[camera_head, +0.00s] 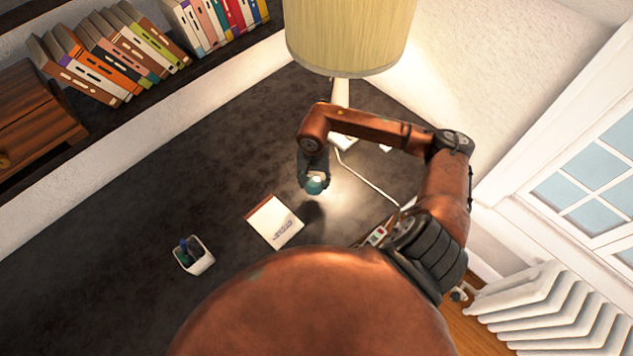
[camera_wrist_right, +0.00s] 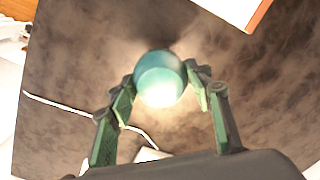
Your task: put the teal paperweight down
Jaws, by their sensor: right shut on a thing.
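The teal paperweight (camera_head: 315,185) is round and glossy, with a bright glare on it. My right gripper (camera_head: 313,178) is shut on it above the dark desk top (camera_head: 150,195). In the right wrist view the paperweight (camera_wrist_right: 160,78) sits between the two fingertips of the right gripper (camera_wrist_right: 162,82). A shadow falls on the desk to its lower left, beside the notepad, so it seems to be off the surface. My left gripper is not in view.
A notepad (camera_head: 274,222) lies just below left of the gripper. A white pen cup (camera_head: 194,256) stands farther left. A lamp (camera_head: 350,35) with a cord stands behind. Bookshelves line the upper left. The desk's left part is clear.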

